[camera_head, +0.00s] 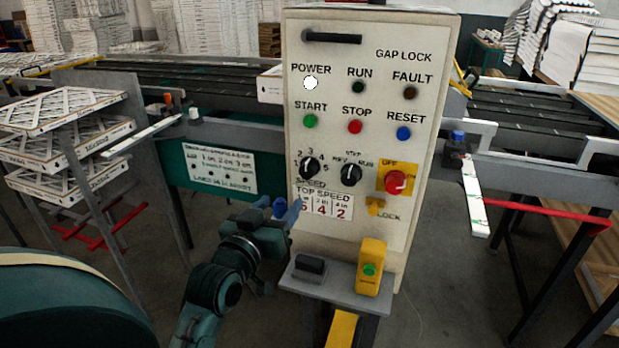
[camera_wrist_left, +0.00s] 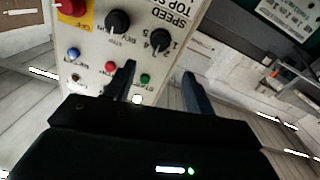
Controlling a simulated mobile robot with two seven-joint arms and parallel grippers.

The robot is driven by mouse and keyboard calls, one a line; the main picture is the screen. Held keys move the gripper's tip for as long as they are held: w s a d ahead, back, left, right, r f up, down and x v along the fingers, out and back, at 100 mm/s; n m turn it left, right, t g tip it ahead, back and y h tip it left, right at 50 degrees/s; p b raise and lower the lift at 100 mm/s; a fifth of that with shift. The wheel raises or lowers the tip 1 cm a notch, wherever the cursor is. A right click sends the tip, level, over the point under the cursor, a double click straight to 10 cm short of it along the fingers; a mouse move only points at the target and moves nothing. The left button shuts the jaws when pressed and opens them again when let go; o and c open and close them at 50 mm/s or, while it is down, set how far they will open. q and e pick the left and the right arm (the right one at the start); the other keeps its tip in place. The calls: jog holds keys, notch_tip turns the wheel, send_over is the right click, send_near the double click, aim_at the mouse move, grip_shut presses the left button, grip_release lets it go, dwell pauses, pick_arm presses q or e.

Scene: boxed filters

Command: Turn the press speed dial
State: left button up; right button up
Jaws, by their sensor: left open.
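The speed dial (camera_head: 309,168) is a black round knob on the beige control panel, above the word SPEED, with numbers around it. It also shows in the left wrist view (camera_wrist_left: 157,38), where the panel appears upside down. My left gripper (camera_head: 284,207) is below and slightly left of the dial in the head view, near the panel's lower left edge. Its two dark fingers are apart and empty in the left wrist view (camera_wrist_left: 158,74). The dial lies beyond the fingertips there, and the gripper does not hold it. My right gripper is not in view.
A second black selector (camera_head: 351,174) sits right of the dial, with a red stop knob (camera_head: 396,183) on yellow beyond it. Coloured buttons run above. A grey shelf (camera_head: 335,288) with a yellow button box (camera_head: 370,268) juts out below. Conveyors flank the panel.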

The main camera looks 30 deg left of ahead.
aim_at(305, 172)
pick_arm(q)
jog(key=w, duration=0.4)
jog(key=w+a, duration=0.1)
jog(key=w, duration=0.2)
jog(key=w+a, duration=0.1)
jog(key=w, duration=0.3)
jog(key=shift+w+p, duration=0.35)
jog(key=shift+p, duration=0.05)
jog(key=shift+c, duration=1.3)
jog(key=c, duration=0.7)
